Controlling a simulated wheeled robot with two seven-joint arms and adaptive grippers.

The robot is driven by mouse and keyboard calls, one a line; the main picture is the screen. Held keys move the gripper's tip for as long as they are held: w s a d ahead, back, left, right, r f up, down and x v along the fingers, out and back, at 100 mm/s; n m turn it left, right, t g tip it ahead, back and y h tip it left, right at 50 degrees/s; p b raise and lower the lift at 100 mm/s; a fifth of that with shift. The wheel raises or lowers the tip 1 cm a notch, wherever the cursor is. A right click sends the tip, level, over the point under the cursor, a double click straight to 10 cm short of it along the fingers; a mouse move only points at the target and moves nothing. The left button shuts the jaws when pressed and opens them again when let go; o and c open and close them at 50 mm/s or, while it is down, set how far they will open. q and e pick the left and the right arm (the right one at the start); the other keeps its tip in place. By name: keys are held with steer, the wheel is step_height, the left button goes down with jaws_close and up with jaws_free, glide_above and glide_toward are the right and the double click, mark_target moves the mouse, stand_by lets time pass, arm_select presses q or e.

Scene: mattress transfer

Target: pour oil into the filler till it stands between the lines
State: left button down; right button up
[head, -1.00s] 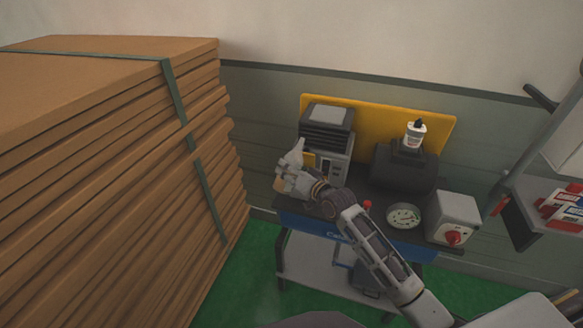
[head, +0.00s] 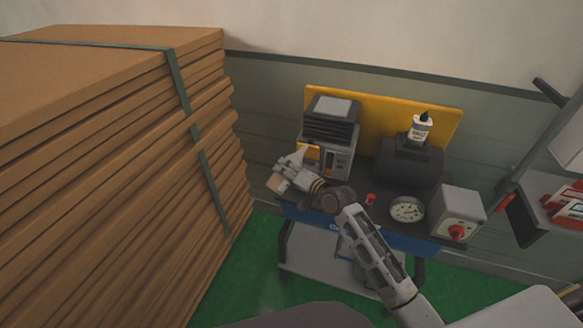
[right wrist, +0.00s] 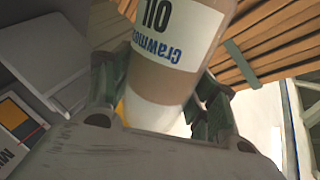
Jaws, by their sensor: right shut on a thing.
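My right gripper (head: 290,174) is at the left front of the grey finned machine (head: 327,150) on the bench. In the right wrist view its fingers (right wrist: 165,100) are shut around an oil bottle (right wrist: 172,60), brownish with a white label reading "OIL", the lettering upside down in that picture. The bottle is tilted there, and its upper end is cut off by the frame. In the head view the gripper mostly hides the bottle. I cannot make out the filler, the lines or any oil flow. My left gripper is not in view.
Strapped cardboard (head: 110,150) is stacked on the left. A shelf (head: 545,205) is at right.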

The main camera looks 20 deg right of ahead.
steer(key=shift+s+a+f+m+p, duration=0.1)
steer(key=shift+a+f+m+p, duration=0.1)
steer(key=shift+f+m+p, duration=0.25)
steer(key=shift+s+a+f+m+g, duration=0.1)
steer(key=shift+a+f+m+g, duration=0.1)
steer(key=shift+f+m+g, duration=0.2)
stand_by(0.6)
